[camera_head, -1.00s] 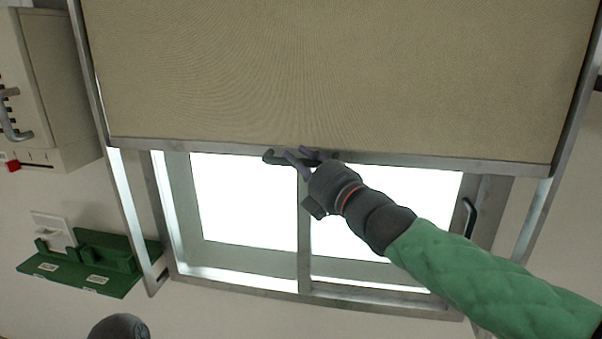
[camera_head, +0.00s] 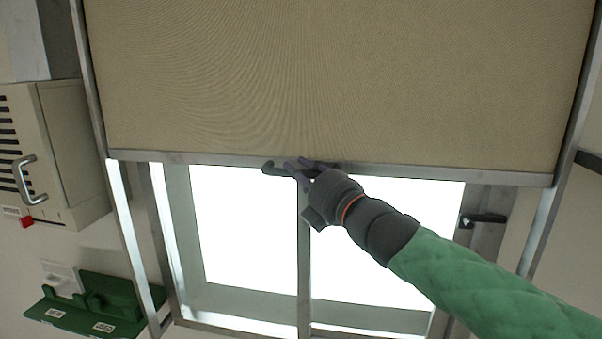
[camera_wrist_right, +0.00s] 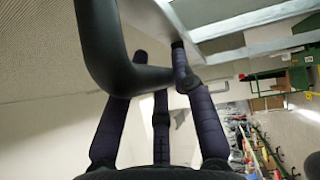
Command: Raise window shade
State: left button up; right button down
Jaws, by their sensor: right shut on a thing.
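The beige window shade (camera_head: 330,80) hangs over the upper part of the window, with its grey bottom bar (camera_head: 440,173) across the view. A dark curved handle (camera_head: 271,168) sits at the middle of this bar. My right gripper (camera_head: 303,170) is at the bar, shut on the handle, and its fingers hide part of it. In the right wrist view the black handle (camera_wrist_right: 105,50) runs between the dark purple fingers (camera_wrist_right: 160,105). The bright window (camera_head: 250,240) shows below the bar. My left gripper is not in view.
A beige cabinet (camera_head: 70,150) with a metal handle stands at the left. A green holder (camera_head: 100,305) is below it. Grey side rails (camera_head: 95,90) flank the shade. A dark window latch (camera_head: 485,218) is right of my right arm.

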jog(key=c, duration=1)
grip_release()
jog(key=v, duration=1.2)
jog(key=shift+w, duration=0.1)
